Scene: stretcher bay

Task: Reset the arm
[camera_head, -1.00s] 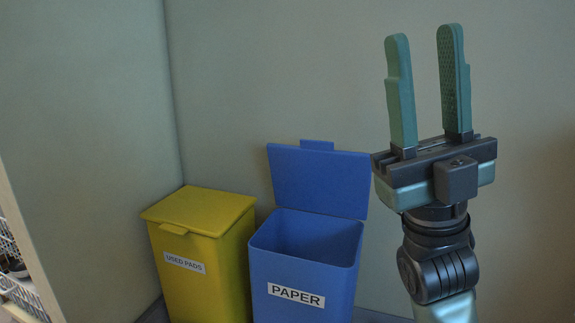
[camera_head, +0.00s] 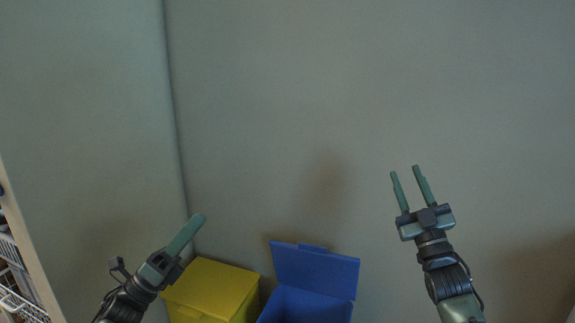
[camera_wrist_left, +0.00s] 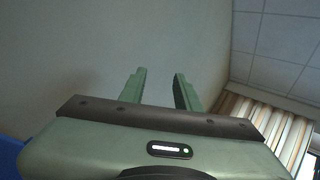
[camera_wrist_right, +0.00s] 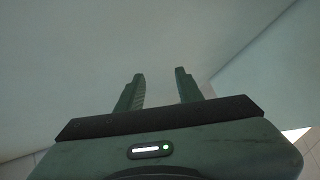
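My left gripper (camera_head: 186,235) is at the lower left of the head view, in front of the wall and near the yellow bin. It is seen edge-on there, but the left wrist view shows its two green fingers (camera_wrist_left: 160,88) apart with nothing between them. My right gripper (camera_head: 405,171) is raised at the right of the head view, pointing up. Its fingers are apart and empty, as the right wrist view also shows (camera_wrist_right: 160,88).
A yellow bin (camera_head: 215,288) with its lid shut stands at the bottom of the head view. A blue bin (camera_head: 300,308) with its lid (camera_head: 314,269) up stands beside it. Shelving with wire baskets (camera_head: 18,285) is at the far left. The wall behind is bare.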

